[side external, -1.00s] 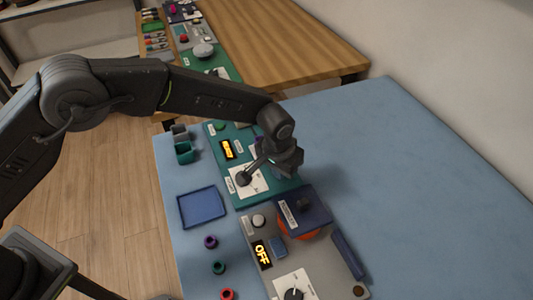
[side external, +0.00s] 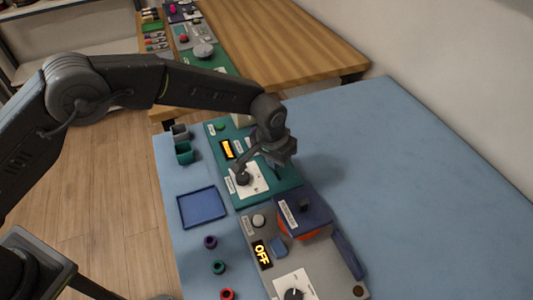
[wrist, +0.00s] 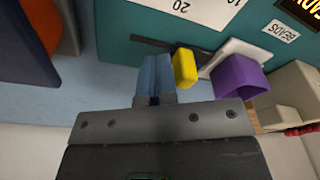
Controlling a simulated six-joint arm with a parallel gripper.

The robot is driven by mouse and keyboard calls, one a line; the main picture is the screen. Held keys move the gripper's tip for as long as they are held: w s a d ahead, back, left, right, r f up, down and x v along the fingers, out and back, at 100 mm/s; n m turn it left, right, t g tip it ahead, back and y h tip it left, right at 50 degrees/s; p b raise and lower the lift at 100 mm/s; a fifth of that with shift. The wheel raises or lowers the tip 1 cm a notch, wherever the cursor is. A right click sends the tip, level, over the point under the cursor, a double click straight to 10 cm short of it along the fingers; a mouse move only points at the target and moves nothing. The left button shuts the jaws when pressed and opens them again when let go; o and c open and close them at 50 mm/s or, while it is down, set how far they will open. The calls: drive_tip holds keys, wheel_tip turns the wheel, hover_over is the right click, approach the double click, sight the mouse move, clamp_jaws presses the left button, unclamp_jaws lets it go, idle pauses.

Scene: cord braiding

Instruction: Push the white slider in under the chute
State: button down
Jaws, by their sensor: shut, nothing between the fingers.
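The white slider (wrist: 236,56) shows in the wrist view as a pale plate on the teal panel (wrist: 232,22), beside a dark slot (wrist: 150,43). The purple chute (wrist: 240,79) is right next to it and overlaps it in the picture. A small yellow block (wrist: 185,68) is at the slider's left end; I cannot tell whether they touch. My gripper (wrist: 154,70) is shut and empty, its blue-grey fingertips just left of the yellow block. In the side view my gripper (side external: 277,168) is over the right edge of the teal panel, and the arm hides the slider.
A grey panel (side external: 255,285) with a dark blue box (side external: 315,212) and an orange part (side external: 300,233) is nearer the camera. A blue tray (side external: 203,207), small cups (side external: 184,152) and several coloured rings lie left. The blue table (side external: 430,190) is clear on the right.

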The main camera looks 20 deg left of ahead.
drive_tip(key=shift+w+a, duration=1.4)
drive_tip(key=shift+s+d, duration=0.15)
drive_tip(key=shift+s+d, duration=0.3)
wheel_tip(320, 180, up, 11)
idle(0.9)
idle(0.3)
